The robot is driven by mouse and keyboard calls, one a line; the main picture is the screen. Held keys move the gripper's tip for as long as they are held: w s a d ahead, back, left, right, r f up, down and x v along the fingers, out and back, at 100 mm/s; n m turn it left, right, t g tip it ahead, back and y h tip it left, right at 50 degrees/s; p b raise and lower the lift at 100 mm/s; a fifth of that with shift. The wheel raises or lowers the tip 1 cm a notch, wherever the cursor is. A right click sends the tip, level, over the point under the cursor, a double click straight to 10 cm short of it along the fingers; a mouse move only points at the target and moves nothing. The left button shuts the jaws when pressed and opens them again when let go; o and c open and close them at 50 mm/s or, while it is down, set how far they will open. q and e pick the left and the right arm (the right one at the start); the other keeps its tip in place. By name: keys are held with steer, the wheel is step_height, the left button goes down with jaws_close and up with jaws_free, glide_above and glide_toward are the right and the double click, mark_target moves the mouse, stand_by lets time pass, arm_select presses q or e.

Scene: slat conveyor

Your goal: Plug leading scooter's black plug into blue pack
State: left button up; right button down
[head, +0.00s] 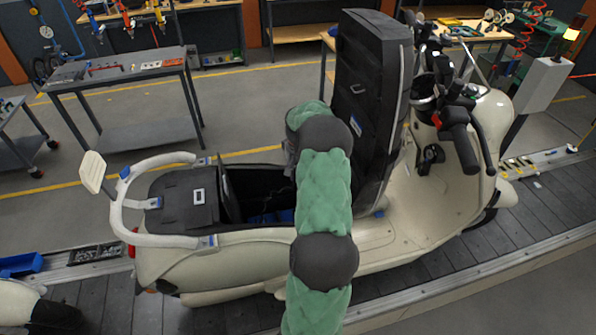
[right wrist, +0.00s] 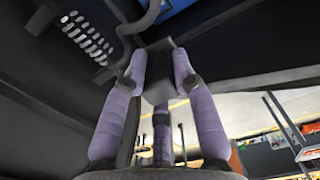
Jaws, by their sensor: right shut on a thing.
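The cream scooter (head: 225,262) stands on the slat conveyor with its black seat (head: 370,100) raised and its storage bay open. Part of the blue pack (head: 272,217) shows low in the bay; a blue patch of it (right wrist: 176,5) also shows at the top of the right wrist view. My right gripper (right wrist: 158,82) has its purple fingers shut on the black plug (right wrist: 157,62), with its dark cable curving up. The plug is below the blue patch in that picture, apart from it. In the head view my green arm hides the gripper and plug. My left gripper is not in view.
The bay's dark walls surround the gripper closely. A row of pale slots (right wrist: 86,36) marks a dark surface at upper left. Part of a second cream scooter (head: 18,302) shows at lower left. Workbenches (head: 120,75) stand behind the conveyor (head: 520,215), across open floor.

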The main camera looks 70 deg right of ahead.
steer(key=shift+f+b, duration=4.6)
steer(key=shift+f, duration=3.85)
steer(key=shift+f+b, duration=0.6)
steer(key=shift+f, duration=0.5)
steer(key=c, duration=0.9)
jaws_free()
step_height(320, 180, up, 12)
